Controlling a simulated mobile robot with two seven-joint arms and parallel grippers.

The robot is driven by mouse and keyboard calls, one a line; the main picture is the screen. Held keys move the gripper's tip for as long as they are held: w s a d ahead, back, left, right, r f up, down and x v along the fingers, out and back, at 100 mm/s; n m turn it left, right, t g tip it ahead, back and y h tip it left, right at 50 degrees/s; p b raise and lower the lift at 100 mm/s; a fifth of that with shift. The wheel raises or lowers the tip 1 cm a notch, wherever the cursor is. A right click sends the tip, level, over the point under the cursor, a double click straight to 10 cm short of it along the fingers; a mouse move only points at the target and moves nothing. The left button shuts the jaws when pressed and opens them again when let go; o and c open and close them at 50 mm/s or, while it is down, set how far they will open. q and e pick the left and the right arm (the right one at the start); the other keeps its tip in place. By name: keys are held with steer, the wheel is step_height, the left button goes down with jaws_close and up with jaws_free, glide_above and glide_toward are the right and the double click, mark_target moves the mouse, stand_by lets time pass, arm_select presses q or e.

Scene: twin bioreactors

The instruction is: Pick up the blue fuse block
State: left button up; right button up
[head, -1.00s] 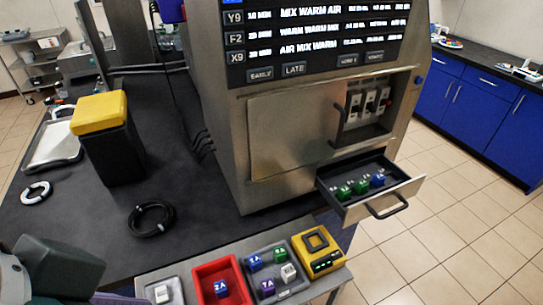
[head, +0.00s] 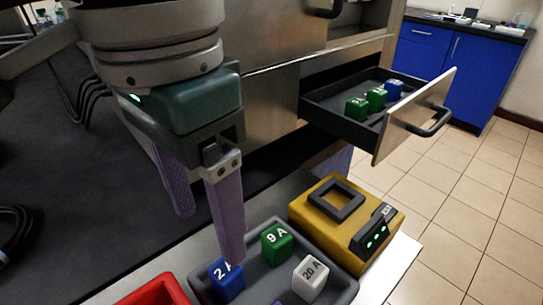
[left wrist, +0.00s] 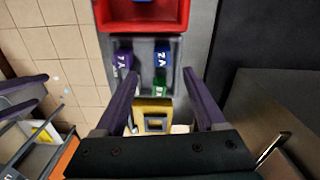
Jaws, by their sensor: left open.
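A blue fuse block marked 2 A (head: 226,281) sits in the grey tray (head: 345,287), beside a green 9 A block (head: 277,243) and a white 20 A block (head: 310,278). In the left wrist view the blue block (left wrist: 161,57) lies ahead between the fingertips, with a green block (left wrist: 160,86) nearer and a purple block (left wrist: 124,60) to its left. My left gripper (head: 207,234) is open and empty, pointing down above the tray's back left part. One finger's tip shows just above the blue block; contact cannot be told.
A red tray (head: 152,292) stands left of the grey tray, and a yellow device (head: 310,222) right of it. Behind, an open drawer (head: 337,112) juts from the steel cabinet, holding two green blocks (head: 357,107) and a blue block (head: 394,88).

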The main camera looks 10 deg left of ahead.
arm_select(q)
steer(key=shift+w+a+f, duration=0.25)
steer(key=shift+f, duration=0.3)
steer(key=b, duration=0.1)
glide_above(221, 273)
step_height(221, 273, down, 4)
steer(key=shift+a+f, duration=0.1)
steer(key=shift+a, duration=0.05)
step_height(221, 273, down, 5)
steer(key=shift+f+b, duration=0.1)
steer(key=shift+b, duration=0.5)
arm_select(e)
step_height(221, 273, down, 3)
steer(key=shift+r, duration=0.1)
arm_select(q)
jaws_close()
